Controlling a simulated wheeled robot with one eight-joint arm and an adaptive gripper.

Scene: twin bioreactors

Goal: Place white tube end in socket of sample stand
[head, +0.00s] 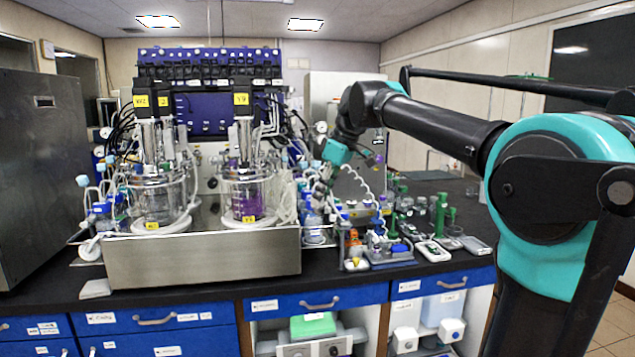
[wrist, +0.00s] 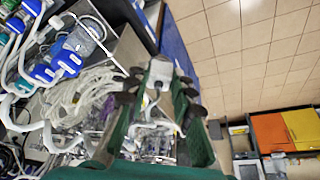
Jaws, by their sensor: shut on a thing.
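My gripper (wrist: 158,82) shows in the wrist view with its green fingers closed around a white tube end (wrist: 160,70). White tubing trails from it toward the bottom of that view.
Two glass bioreactors (head: 156,196) (head: 246,196) stand in a steel tray (head: 200,262) left of my gripper. Small instruments (head: 432,250) and green-topped items (head: 440,212) crowd the bench at right. Loose tubing (wrist: 85,95) and blue-capped bottles (wrist: 45,72) lie left of the gripper in the wrist view.

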